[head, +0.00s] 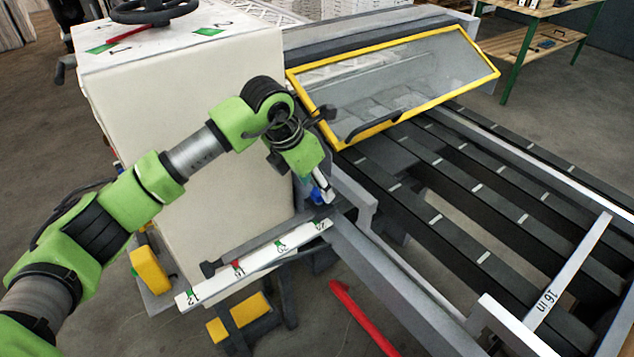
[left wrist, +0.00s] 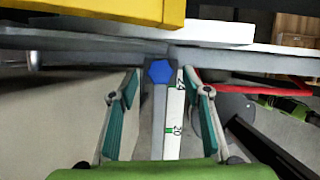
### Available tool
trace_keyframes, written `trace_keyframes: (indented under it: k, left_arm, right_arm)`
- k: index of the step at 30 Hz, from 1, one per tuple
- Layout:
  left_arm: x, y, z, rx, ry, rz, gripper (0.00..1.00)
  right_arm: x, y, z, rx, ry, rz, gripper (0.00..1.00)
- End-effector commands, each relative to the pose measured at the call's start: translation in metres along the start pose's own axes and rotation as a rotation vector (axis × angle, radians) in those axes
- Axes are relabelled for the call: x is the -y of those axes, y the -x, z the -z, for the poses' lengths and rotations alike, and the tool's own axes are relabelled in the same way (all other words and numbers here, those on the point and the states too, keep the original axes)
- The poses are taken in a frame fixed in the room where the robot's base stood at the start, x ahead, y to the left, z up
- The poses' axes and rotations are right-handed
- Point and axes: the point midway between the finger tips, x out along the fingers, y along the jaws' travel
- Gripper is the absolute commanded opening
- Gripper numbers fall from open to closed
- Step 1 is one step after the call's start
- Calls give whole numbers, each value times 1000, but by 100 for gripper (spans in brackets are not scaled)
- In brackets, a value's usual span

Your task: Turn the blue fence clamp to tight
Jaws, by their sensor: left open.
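The blue fence clamp (head: 317,195) is small and partly hidden behind my left gripper in the head view. In the left wrist view the blue clamp (left wrist: 160,71) shows as a hexagonal head at the end of a grey bar, straight ahead. My left gripper (head: 325,187) is beside the front of the machine, close to the clamp. In the left wrist view its two teal-padded fingers (left wrist: 162,92) are apart, one on each side of the bar, with nothing gripped. Whether a finger touches the clamp I cannot tell. My right gripper is not in view.
A white numbered scale (head: 280,248) runs below the gripper. A red bar (head: 362,318) sticks out under the table. The yellow-framed clear guard (head: 400,82) stands above the slatted bed (head: 440,215). A large cream cabinet (head: 190,130) stands behind my left arm.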

Motion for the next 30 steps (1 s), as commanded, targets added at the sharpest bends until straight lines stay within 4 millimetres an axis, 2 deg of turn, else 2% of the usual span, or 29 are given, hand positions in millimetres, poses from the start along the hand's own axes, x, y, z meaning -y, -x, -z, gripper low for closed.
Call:
trace_keyframes:
  k: [6,15,19,20,24,30]
  left_arm:
    - [0,-18,0,0,0,0,44]
    - [0,-20,0,1,0,0,44]
    - [0,-20,0,1,0,0,11]
    - [0,-20,0,1,0,0,6]
    - [0,-20,0,1,-4,1,6]
    - [-2,-23,1,1,-95,37,6]
  right_arm:
    - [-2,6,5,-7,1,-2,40]
    - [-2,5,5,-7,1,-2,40]
    - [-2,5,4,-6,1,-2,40]
    - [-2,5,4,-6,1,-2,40]
    - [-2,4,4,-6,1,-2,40]
    - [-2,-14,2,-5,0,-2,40]
